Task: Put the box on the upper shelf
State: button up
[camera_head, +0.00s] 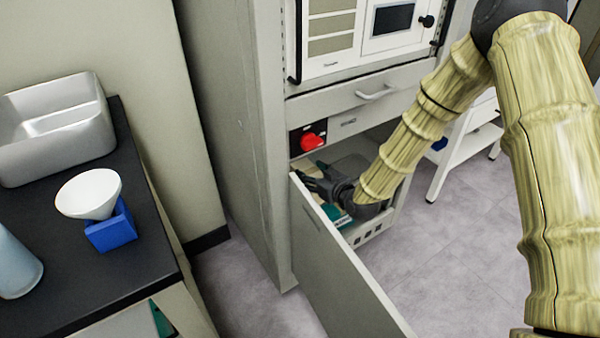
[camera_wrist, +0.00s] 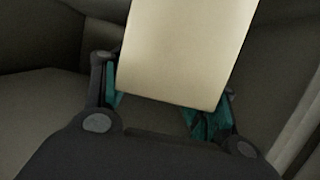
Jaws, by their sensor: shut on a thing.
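A plain cream box (camera_wrist: 187,52) fills the upper middle of the wrist view, tilted slightly, between the teal-padded fingers of my gripper (camera_wrist: 168,108). The gripper is shut on it. In the head view my gripper (camera_head: 318,184) is inside the low open compartment of the tall grey cabinet (camera_head: 232,130), behind the swung-out door (camera_head: 340,262). I cannot clearly tell an upper shelf inside.
A red knob (camera_head: 312,142) and a drawer with a handle (camera_head: 376,92) sit above the opening. At left, a black counter (camera_head: 118,285) holds a metal basin (camera_head: 60,128), a white funnel (camera_head: 90,193) and a blue block (camera_head: 111,232). A white cart (camera_head: 462,160) stands right; grey floor is open.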

aim_at(299, 162)
jog(key=w+a, duration=0.1)
jog(key=w, duration=0.1)
jog(key=w+a, duration=0.1)
jog(key=w, duration=0.1)
jog(key=w+a+b, duration=0.1)
jog(key=a, duration=0.1)
jog(key=shift+w, duration=0.4)
jog(key=shift+f+b, duration=0.75)
jog(key=shift+f, duration=0.95)
jog(key=shift+f, duration=0.2)
jog(key=o, duration=1.3)
jog(key=shift+r, duration=0.2)
jog(key=p+v, duration=0.2)
jog(key=v, duration=1)
jog(key=shift+p, duration=0.35)
